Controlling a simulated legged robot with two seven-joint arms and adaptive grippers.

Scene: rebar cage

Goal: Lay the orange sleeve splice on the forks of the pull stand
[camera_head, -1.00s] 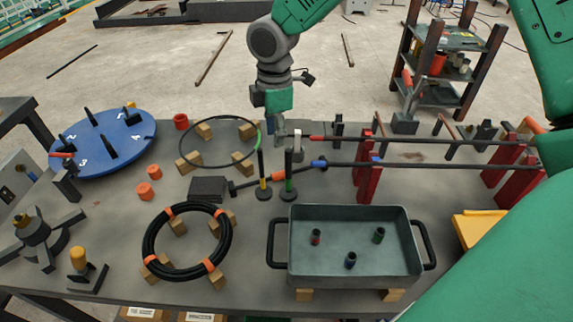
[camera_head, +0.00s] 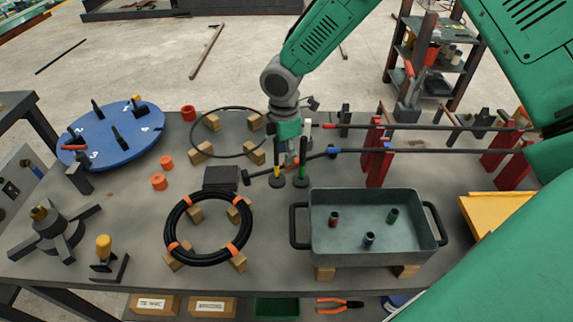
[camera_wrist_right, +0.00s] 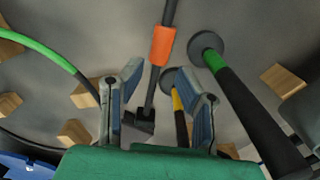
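An orange sleeve (camera_wrist_right: 162,45) sits around a dark bar in the right wrist view. In the head view this sleeve (camera_head: 294,160) is partly hidden by my gripper. The bar (camera_head: 430,151) runs right past a blue band and ends left in a dark block (camera_wrist_right: 140,121). My right gripper (camera_head: 289,150) hangs over the bar's left part, by the sleeve. Its two fingers (camera_wrist_right: 158,82) are spread and hold nothing, with the sleeve just beyond the tips. Red forked uprights (camera_head: 379,160) stand along the bars; I cannot tell whether these are the pull stand. My left gripper is not in view.
A yellow-and-black post (camera_head: 277,165) and a green-and-black post (camera_head: 303,165) stand close beside the gripper. A grey tray (camera_head: 375,258) with small sleeves is in front. A cable ring (camera_head: 205,255), a blue turntable (camera_head: 120,150) and loose orange rings (camera_head: 159,181) lie left.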

